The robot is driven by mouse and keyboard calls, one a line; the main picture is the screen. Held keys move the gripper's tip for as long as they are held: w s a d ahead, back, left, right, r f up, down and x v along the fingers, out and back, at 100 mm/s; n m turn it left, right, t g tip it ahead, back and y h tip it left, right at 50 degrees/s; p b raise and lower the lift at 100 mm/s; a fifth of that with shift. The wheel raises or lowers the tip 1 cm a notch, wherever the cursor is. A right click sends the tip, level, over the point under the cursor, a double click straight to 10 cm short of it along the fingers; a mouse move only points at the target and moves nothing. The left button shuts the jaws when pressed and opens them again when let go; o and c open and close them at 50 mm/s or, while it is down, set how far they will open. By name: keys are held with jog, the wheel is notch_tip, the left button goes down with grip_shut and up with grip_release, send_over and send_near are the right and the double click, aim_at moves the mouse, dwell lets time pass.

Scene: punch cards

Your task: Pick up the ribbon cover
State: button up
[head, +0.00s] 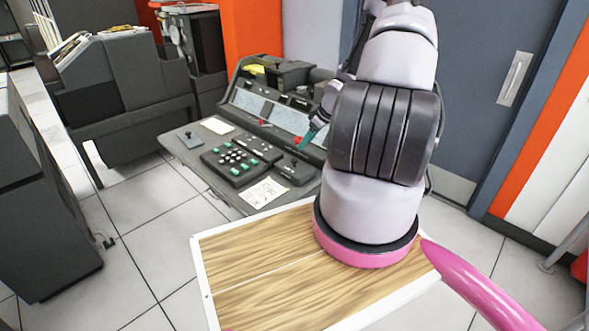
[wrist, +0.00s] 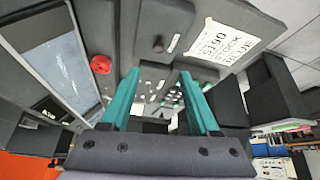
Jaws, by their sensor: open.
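My gripper (head: 312,131) is over the right part of a dark control console (head: 187,151), mostly behind my arm. In the wrist view its two teal fingers (wrist: 158,98) stand apart, with nothing clearly held between them. I cannot tell for sure which part is the ribbon cover. A small red piece (head: 264,122) sits on the console's back panel. A round red piece (wrist: 101,64) shows left of the fingers in the wrist view. A dark housing (head: 287,74) with a yellow item (head: 253,69) on it stands at the console's back.
The console has a keypad (head: 236,165), a paper note (head: 264,193) and a lever block (head: 295,171). The note also shows in the wrist view (wrist: 221,41). My wooden-topped base is in front. Dark machines (head: 127,98) stand left; a grey door (head: 490,70) is behind right. Floor tiles (head: 145,205) are clear at left.

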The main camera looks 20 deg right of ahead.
send_near(295, 160)
jog(key=x, duration=0.3)
jog(key=shift+w+a, duration=0.15)
jog(key=shift+a, duration=0.15)
jog(key=shift+d+x, duration=0.15)
jog(key=shift+x, duration=1.25)
jog(key=shift+d+x, duration=0.15)
jog(key=shift+x, duration=1.25)
grip_shut()
